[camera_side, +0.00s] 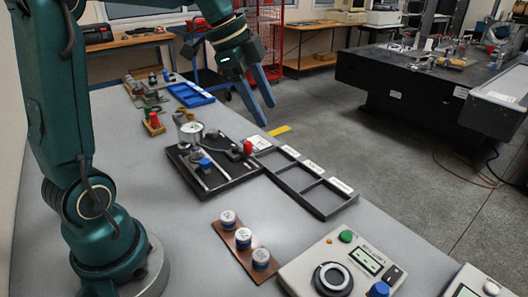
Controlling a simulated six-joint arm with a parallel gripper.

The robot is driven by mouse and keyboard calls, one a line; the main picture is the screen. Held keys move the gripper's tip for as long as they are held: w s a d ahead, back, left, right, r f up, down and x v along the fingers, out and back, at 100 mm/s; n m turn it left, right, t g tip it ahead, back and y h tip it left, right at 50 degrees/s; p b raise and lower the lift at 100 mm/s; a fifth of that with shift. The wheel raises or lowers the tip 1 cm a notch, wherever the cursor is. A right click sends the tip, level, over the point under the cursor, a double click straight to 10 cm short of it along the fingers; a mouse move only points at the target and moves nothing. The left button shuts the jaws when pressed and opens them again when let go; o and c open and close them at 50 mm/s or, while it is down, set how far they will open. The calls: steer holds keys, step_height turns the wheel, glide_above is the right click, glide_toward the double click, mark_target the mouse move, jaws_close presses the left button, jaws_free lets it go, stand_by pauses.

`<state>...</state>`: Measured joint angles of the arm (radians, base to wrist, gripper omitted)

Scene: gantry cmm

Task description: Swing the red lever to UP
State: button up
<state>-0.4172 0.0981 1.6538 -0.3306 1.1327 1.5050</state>
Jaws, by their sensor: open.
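My gripper (268,115) hangs in the air at upper middle, its two blue-grey fingers pointing down with a gap between them. It is open and empty. A small red knob (248,147) stands at the right side of a black board (230,182), below and slightly left of the fingertips in the picture. It may be the red lever's handle. A shaft, its setting and any UP marking are too small to make out. A gap in height or depth between gripper and knob cannot be judged.
The black board also carries a round gauge (191,133) and a blue knob (205,163). A black divided tray (325,209) lies to its right. A rack of blue-and-white capped pieces (243,238) and a control box (310,262) are in front. A blue tray (191,95) lies behind.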

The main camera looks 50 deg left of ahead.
steer(key=w+a+f+h, duration=0.1)
steer(key=w+a+f, duration=0.3)
steer(key=a, duration=0.5)
steer(key=n+g, duration=0.1)
steer(key=n, duration=0.1)
glide_above(247, 142)
steer(key=s+a, duration=0.1)
steer(key=s, duration=0.1)
steer(key=shift+h, duration=0.3)
steer(key=f, duration=0.6)
steer(key=shift+w+a+f, duration=0.2)
steer(key=shift+f, duration=0.2)
steer(key=shift+x, duration=2.4)
steer(key=shift+c, duration=0.3)
jaws_close()
